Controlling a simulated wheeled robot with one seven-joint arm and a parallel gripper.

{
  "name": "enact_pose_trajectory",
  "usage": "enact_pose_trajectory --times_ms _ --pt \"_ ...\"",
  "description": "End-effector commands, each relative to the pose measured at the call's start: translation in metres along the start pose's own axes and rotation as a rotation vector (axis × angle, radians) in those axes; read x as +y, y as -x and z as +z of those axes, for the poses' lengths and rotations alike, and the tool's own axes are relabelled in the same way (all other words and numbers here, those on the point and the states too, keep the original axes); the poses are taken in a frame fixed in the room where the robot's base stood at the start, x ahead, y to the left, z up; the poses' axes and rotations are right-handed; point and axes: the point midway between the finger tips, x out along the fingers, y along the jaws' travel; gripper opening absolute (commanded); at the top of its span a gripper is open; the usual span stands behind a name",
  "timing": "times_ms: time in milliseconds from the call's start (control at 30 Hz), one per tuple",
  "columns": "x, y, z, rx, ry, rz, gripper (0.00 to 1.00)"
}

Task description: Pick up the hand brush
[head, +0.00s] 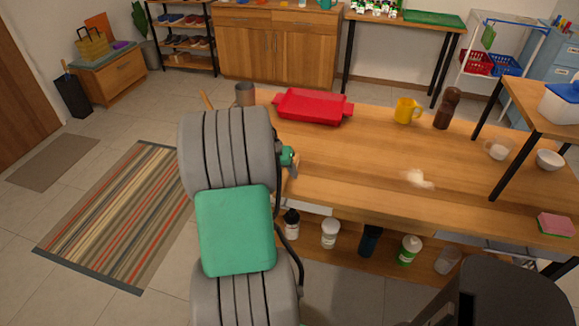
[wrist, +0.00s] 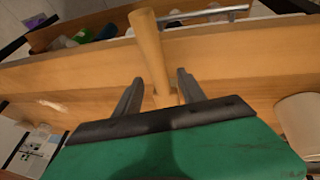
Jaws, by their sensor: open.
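A pale wooden handle (wrist: 148,45), which looks like the hand brush's, shows in the wrist view and reaches out past the table edge. Its head and bristles are hidden behind my gripper. My gripper (wrist: 160,78) is open, with one finger on each side of the handle. I cannot tell whether either finger touches it. In the head view, my gripper (head: 293,158) is at the table's near left edge and mostly hidden by my arm, so the brush cannot be made out clearly there.
On the table (head: 355,160) are a red tray (head: 313,106), a grey cup (head: 245,94), a yellow mug (head: 407,110), a brown grinder (head: 447,108) and a white spill (head: 418,178). Several bottles stand on the shelf below. The table's middle is mostly clear.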

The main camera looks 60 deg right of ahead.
Motion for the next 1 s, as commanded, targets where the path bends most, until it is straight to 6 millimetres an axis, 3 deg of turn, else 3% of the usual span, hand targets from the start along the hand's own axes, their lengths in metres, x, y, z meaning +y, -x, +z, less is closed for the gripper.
enact_pose_trajectory --times_ms 267,833,1000 --pt "-0.0008 -0.0062 -0.0004 0.002 0.0 -0.002 0.48" --pt "-0.0011 -0.0058 -0.0003 0.002 0.001 -0.002 0.01" --pt "-0.0011 -0.0057 -0.0003 0.002 0.001 -0.002 0.0"
